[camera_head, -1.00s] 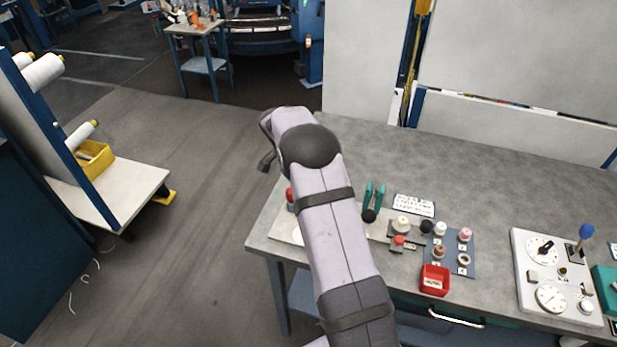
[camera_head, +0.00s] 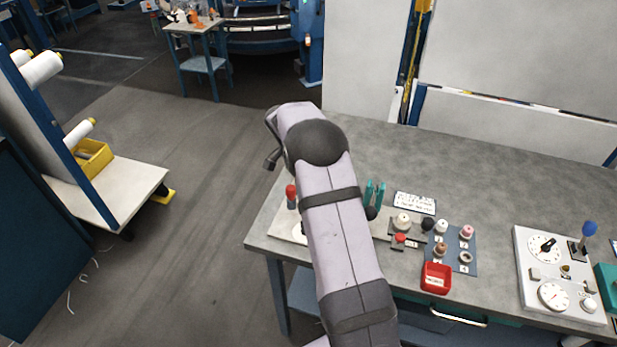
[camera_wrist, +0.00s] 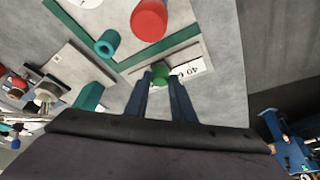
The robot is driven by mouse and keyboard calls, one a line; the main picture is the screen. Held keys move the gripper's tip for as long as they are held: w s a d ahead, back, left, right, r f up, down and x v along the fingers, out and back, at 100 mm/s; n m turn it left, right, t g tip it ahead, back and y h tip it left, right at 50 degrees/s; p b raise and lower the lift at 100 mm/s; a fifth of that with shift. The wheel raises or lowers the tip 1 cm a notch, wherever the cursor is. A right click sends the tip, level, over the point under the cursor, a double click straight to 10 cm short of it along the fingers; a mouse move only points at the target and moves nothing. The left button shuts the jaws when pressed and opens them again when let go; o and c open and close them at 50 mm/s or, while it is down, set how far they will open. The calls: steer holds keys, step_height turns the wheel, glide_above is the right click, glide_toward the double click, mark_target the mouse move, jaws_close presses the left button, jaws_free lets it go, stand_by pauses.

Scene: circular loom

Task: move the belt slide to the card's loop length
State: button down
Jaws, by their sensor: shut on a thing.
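In the wrist view my gripper (camera_wrist: 162,86) has its two dark fingers shut on a small green knob (camera_wrist: 161,72), which I take to be the belt slide. The knob sits by a pale scale strip (camera_wrist: 190,68) with dark numbers, partly hidden and too small to read fully. In the head view my arm hides the gripper and the slide. A white card with dark writing (camera_head: 415,203) lies at the table's middle; its text is unreadable, and I cannot tell if it gives the loop length.
A red knob (camera_wrist: 149,18) and a teal cylinder (camera_wrist: 107,43) stand close to the gripper. Right of my arm are a red bin (camera_head: 436,278), a blue tray (camera_head: 466,262) with small parts, and a white dial panel (camera_head: 525,285). The back of the table is clear.

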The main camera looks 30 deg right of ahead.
steer(key=shift+s+d, duration=0.5)
steer(key=c, duration=1.5)
jaws_free()
steer(key=shift+a, duration=0.1)
steer(key=shift+r, duration=0.15)
steer(key=shift+b+v, duration=1.45)
steer(key=shift+v, duration=2.15)
